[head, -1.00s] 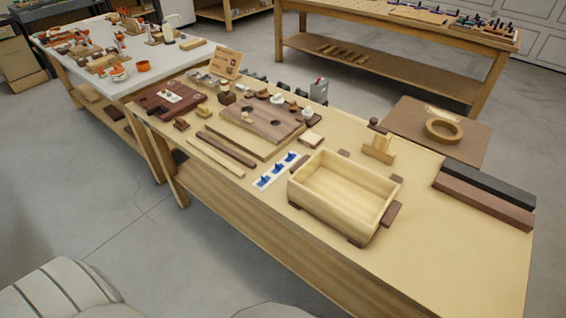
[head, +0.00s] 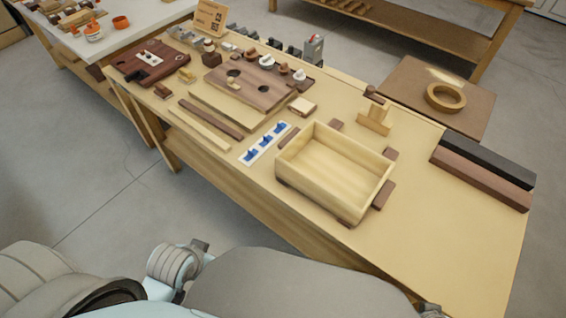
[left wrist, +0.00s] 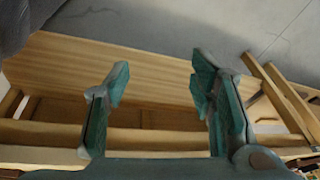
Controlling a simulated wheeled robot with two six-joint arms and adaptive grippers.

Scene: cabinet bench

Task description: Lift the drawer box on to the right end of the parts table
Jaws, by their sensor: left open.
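The drawer box (head: 335,170) is an open, empty tray of light wood. It sits upright on the parts table (head: 440,240), right of the table's middle, in the head view. Dark wooden pieces show around its sides and corners; I cannot tell which are fixed to it. My left gripper (left wrist: 160,85) is open and empty in the left wrist view, with a wooden panel and slats of a bench behind its fingers. The drawer box cannot be made out in that view. My right gripper is not in view.
The table's right end is bare in front of a black and a brown bar (head: 485,172).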

